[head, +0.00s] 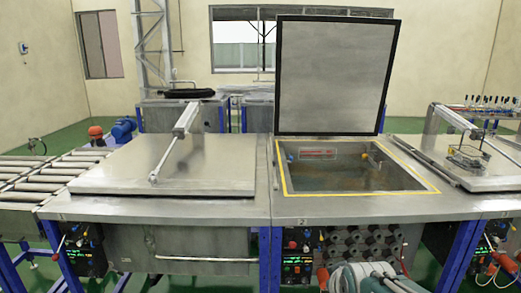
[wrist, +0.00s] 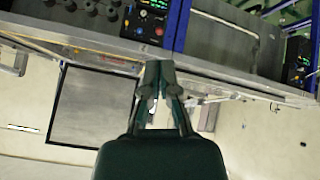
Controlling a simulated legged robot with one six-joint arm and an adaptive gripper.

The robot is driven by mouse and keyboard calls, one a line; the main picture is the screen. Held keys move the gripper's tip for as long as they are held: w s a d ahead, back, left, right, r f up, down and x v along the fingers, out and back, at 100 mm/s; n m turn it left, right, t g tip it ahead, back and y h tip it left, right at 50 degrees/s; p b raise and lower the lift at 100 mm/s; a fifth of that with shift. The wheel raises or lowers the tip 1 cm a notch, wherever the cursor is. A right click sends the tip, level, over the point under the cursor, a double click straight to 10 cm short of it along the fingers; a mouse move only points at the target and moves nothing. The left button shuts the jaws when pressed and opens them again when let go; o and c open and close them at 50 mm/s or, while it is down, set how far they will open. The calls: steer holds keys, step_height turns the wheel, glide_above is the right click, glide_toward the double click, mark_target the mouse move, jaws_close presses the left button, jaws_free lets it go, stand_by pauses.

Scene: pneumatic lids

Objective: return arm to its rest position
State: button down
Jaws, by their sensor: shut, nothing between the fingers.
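My gripper (wrist: 158,72) shows in the wrist view, with its dark green body at the bottom and its fingers drawn together at the tips. It is shut and empty, and nothing touches it. The wrist picture is upside down; the bench fronts run along its top, beyond the fingertips. In the head view a pale green and white part, which looks like my folded arm, shows at the bottom edge, right of centre, in front of the middle bench. I cannot make out the fingers there.
The middle lid (head: 333,75) stands open over a tank with a yellow-edged rim (head: 282,180). The left lid (head: 205,165) is shut. The right lid (head: 420,150) is shut, with a wire basket (head: 467,158) on it. A roller conveyor (head: 45,175) stands at far left.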

steer(key=s+r+m+g, duration=0.2)
steer(key=s+r+m, duration=0.1)
steer(key=s, duration=1.3)
steer(key=shift+s+m+g, duration=0.25)
steer(key=shift+m+g, duration=0.15)
steer(key=shift+m, duration=0.1)
